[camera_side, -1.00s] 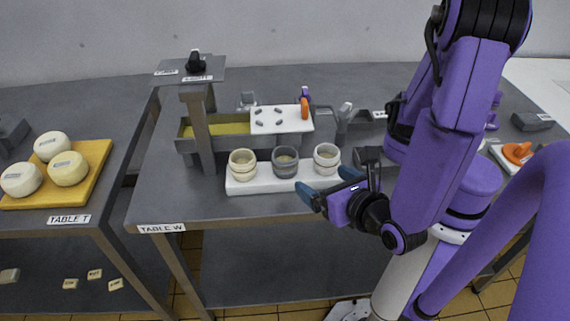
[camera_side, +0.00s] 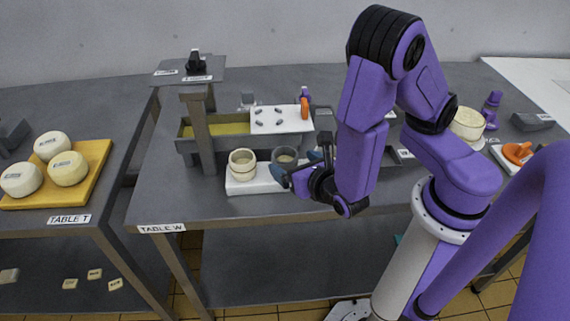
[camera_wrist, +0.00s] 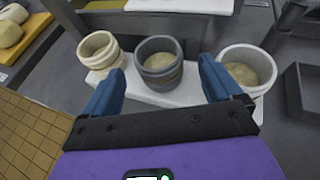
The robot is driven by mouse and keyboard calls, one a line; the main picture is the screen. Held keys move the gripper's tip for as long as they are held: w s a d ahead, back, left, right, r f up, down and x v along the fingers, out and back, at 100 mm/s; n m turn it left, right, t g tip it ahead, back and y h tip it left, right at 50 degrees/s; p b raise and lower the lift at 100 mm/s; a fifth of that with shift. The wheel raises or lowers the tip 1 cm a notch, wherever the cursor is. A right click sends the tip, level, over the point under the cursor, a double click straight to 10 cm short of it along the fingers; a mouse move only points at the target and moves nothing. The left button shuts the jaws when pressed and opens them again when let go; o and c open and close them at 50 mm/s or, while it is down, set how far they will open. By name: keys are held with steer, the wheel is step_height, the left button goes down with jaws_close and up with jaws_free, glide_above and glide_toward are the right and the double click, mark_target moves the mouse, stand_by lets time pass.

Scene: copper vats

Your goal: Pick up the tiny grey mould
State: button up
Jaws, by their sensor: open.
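The grey mould (camera_side: 286,156) is a small round cup with a pale filling, standing upright in the middle of a row of three on a white board (camera_side: 241,189). In the wrist view the grey mould (camera_wrist: 158,57) lies just ahead of my fingertips, roughly centred between them. My gripper (camera_side: 298,166) is open and empty, close to the mould on its near side. The blue fingers of my gripper (camera_wrist: 158,80) spread wider than the mould in the wrist view; I cannot tell whether they touch it. In the side view the gripper hides part of the mould.
A cream mould (camera_side: 242,163) stands left of the grey one. A white mould (camera_wrist: 246,72) stands right, close to my right finger, hidden in the side view. Behind is a vat (camera_side: 190,146) with yellow liquid and a white plate (camera_side: 281,119). A post (camera_side: 203,130) rises at left.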

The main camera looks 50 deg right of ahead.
mark_target(285, 157)
steer(key=shift+x, duration=2.65)
steer(key=shift+r, duration=0.1)
steer(key=c, duration=1.1)
steer(key=shift+r, duration=0.1)
